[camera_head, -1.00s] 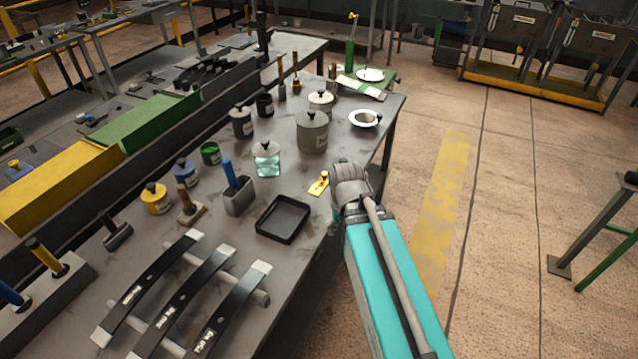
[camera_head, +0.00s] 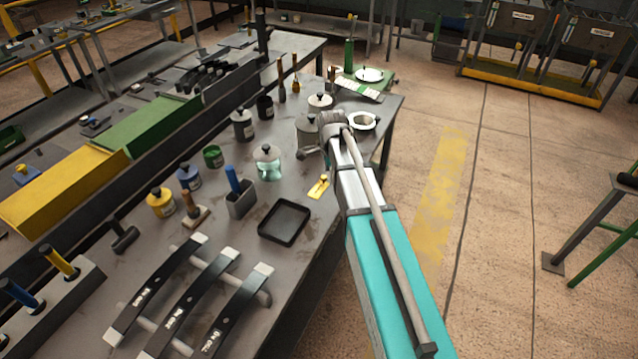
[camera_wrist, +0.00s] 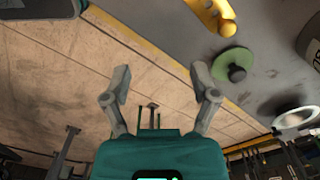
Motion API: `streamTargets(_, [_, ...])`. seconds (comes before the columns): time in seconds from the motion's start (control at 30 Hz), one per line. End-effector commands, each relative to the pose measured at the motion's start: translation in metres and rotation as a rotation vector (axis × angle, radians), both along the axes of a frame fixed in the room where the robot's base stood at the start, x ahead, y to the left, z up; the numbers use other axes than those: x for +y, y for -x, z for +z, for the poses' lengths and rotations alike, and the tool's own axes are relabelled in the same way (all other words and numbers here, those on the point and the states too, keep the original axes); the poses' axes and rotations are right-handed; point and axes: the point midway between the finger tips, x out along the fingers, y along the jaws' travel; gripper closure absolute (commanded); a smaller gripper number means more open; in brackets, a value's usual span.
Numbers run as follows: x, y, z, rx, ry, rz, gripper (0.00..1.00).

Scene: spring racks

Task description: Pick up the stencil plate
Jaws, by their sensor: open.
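A small flat yellow plate with a raised knob (camera_head: 318,187), which looks like the stencil plate, lies on the bench near its right edge. It shows at the top of the wrist view (camera_wrist: 207,14), partly cut off. My gripper (camera_wrist: 162,88) is open and empty, its two fingers well apart. A green disc with a black knob (camera_wrist: 222,63) lies beside the yellow plate in the wrist view.
A black tray (camera_head: 284,222) lies nearer than the plate, and a lidded glass jar (camera_head: 268,164) stands to its left. A white bowl (camera_head: 362,121) is near the bench's far right. Several tools and pots crowd the left side. Open floor (camera_head: 500,220) lies right of the bench.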

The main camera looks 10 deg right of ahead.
Motion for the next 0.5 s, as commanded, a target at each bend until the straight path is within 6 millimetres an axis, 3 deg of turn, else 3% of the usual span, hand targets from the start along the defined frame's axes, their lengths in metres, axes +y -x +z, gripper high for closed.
streamTargets(0.03, [0.000, -0.017, 0.007, 0.000, 0.000, -0.075, 0.24])
streamTargets(0.2, [0.000, -0.052, 0.017, 0.000, 0.000, -0.343, 0.24])
streamTargets(0.5, [-0.001, -0.096, 0.028, 0.000, 0.000, -0.702, 0.24])
